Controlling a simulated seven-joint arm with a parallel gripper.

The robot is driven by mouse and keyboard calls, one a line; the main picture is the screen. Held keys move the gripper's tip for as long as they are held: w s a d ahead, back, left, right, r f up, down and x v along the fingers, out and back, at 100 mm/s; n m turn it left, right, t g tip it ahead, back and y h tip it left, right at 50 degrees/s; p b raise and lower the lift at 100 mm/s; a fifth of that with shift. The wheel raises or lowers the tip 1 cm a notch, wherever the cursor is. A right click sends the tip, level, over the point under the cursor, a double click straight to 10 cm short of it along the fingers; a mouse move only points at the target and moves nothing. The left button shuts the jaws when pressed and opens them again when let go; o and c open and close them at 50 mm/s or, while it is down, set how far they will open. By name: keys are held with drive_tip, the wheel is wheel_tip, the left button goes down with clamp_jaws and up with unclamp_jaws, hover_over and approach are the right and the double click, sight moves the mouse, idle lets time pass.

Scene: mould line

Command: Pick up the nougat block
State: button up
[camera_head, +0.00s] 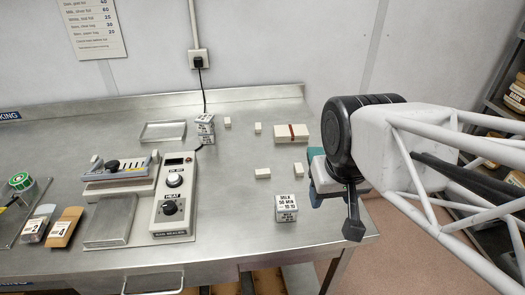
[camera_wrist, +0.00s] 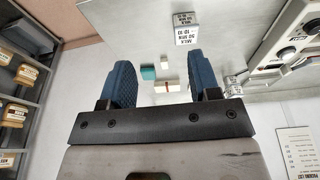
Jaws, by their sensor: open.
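Several small plain cream blocks lie apart on the steel table: one at the near right (camera_head: 299,169), one beside it (camera_head: 263,173) and two farther back. I cannot tell which is the nougat block. A longer cream block with a dark red band (camera_head: 291,133) lies behind them. My gripper (camera_wrist: 165,80) is open and empty, with blue fingers left and right in the wrist view. In that view the banded block (camera_wrist: 174,86) and a small cream block (camera_wrist: 164,60) appear in the gap, well beyond the fingertips.
A teal object (camera_wrist: 148,72) lies near the blocks, partly hidden by my arm in the head view. A printed milk cube (camera_head: 287,208) stands at the front; more printed cubes (camera_head: 205,125) are stacked behind.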

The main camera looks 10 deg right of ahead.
drive_tip(key=shift+w, duration=0.1)
drive_tip(key=m+g, duration=0.3)
drive_tip(key=m, duration=1.4)
approach(262, 172)
drive_tip(key=shift+s+d+f, duration=0.25)
drive_tip(key=shift+s+f, duration=0.05)
drive_tip(key=shift+s, duration=0.2)
drive_tip(key=shift+w+a+f+m, duration=0.2)
drive_tip(key=shift+w+f+m, duration=0.2)
drive_tip(key=shift+w, duration=0.05)
drive_tip(key=shift+f, duration=0.1)
drive_tip(key=shift+f, duration=1.2)
drive_tip(key=shift+f, duration=0.15)
